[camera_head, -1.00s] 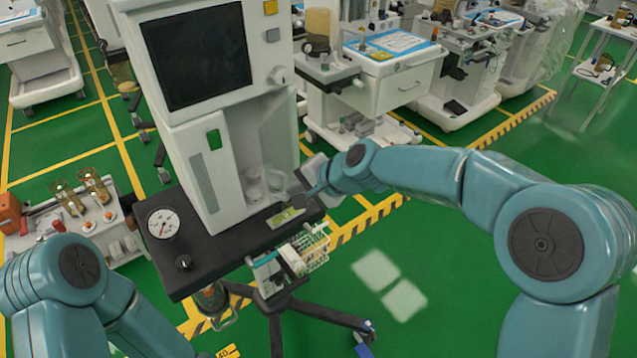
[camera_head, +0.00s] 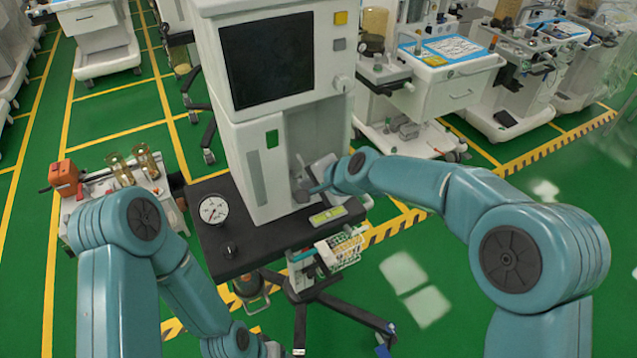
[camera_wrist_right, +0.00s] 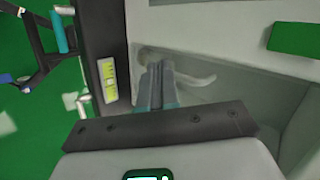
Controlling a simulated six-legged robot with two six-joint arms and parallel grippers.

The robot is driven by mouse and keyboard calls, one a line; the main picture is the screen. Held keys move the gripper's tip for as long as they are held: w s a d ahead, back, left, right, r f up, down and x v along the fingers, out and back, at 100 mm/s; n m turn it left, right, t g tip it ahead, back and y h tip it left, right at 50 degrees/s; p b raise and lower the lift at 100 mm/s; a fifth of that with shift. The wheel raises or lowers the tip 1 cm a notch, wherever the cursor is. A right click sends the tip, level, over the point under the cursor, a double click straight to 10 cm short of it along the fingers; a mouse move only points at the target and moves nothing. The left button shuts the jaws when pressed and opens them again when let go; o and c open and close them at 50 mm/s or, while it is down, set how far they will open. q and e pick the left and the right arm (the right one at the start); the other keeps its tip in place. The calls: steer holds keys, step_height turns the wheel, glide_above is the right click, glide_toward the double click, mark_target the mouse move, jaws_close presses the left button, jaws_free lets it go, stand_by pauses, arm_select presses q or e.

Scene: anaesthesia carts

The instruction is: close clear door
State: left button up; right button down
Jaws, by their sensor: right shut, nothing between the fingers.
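The anaesthesia cart (camera_head: 255,150) stands upright in the middle of the head view, with a dark screen and an open-looking recess (camera_head: 303,130) below it. My right gripper (camera_head: 302,182) reaches in from the right to the lower part of this recess. In the right wrist view its two fingers (camera_wrist_right: 161,85) are together and empty, pointing into the pale recess (camera_wrist_right: 225,75) close to a white curved part (camera_wrist_right: 192,80). The clear door's outline is too faint to make out, so I cannot tell its angle or any contact. My left arm shows at lower left; its gripper is out of view.
The cart's black shelf (camera_head: 265,238) carries a round gauge (camera_head: 214,209) and a yellow-green label display (camera_head: 328,215). Another cart (camera_head: 445,85) stands behind on the right. Green floor is open at front right.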

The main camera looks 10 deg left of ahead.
arm_select(q)
steer(key=shift+w+a, duration=0.25)
steer(key=shift+a, duration=0.15)
arm_select(e)
steer(key=shift+w+a, duration=0.3)
steer(key=shift+a, duration=0.1)
arm_select(q)
steer(key=shift+a, duration=0.15)
steer(key=shift+f, duration=0.1)
arm_select(e)
steer(key=shift+d, duration=0.1)
